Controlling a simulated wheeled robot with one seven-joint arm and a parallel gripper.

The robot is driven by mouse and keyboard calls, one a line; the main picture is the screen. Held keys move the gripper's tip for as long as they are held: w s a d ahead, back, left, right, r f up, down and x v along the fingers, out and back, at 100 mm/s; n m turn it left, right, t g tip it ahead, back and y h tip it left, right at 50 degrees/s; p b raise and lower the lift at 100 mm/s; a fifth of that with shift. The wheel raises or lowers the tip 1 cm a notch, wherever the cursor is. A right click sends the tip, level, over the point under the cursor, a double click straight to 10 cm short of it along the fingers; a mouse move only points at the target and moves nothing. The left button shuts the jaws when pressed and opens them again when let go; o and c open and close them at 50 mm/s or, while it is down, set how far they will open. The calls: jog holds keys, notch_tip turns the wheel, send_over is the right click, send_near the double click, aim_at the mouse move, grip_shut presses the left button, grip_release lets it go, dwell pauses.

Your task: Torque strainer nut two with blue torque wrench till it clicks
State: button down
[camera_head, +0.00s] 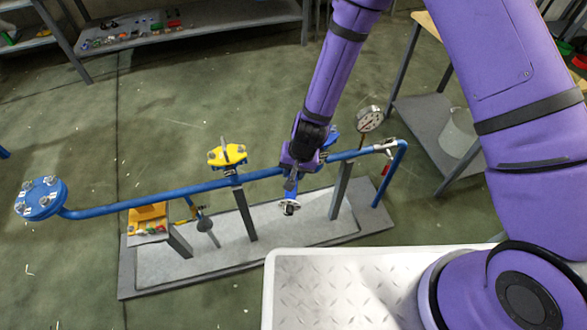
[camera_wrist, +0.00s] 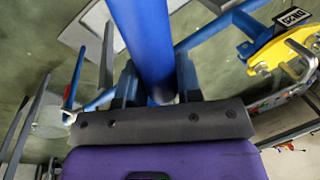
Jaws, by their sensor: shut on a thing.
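My gripper (camera_head: 291,182) is near the middle of the head view, in front of the blue pipe run. It is shut on the blue torque wrench, whose thick blue shaft (camera_wrist: 150,40) passes between the fingers in the wrist view. A short blue and silver end of the wrench (camera_head: 290,207) hangs below the gripper, over the grey base plate. A yellow fitting with silver bolts (camera_head: 227,156) sits left of the gripper; it also shows at the upper right of the wrist view (camera_wrist: 275,52). Nut two cannot be told apart, and no wrench contact with a nut is visible.
The blue pipe (camera_head: 150,200) runs on posts to a bolted blue flange (camera_head: 41,198) at left. A round gauge (camera_head: 370,118) stands right of the gripper. Shelving (camera_head: 185,40) stands behind.

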jog(key=shift+f, duration=0.4)
dwell(0.5)
jog(key=shift+w+a+f+m, duration=0.1)
jog(key=shift+w+a+m, duration=0.05)
jog(key=shift+a+m, duration=0.4)
jog(key=shift+w+a+m, duration=0.1)
jog(key=shift+a+m, duration=0.25)
jog(key=shift+a, duration=0.35)
jog(key=shift+a, duration=0.15)
jog(key=shift+w+a+m+t, duration=0.2)
jog(key=shift+a+m, duration=0.2)
jog(key=shift+a, duration=0.15)
jog(key=shift+w+a+m+t, duration=0.15)
jog(key=shift+a+m+t, duration=0.05)
jog(key=shift+a+m, duration=0.25)
jog(key=shift+s+d+n+g, duration=0.2)
jog(key=shift+d+n, duration=0.4)
jog(key=shift+d, duration=0.2)
jog(key=shift+s+d+n+g, duration=0.1)
jog(key=shift+s+d+n, duration=0.1)
jog(key=shift+d+n, duration=0.5)
jog(key=shift+s+d+n+g, duration=0.15)
jog(key=shift+d+n, duration=0.3)
jog(key=shift+d, duration=0.45)
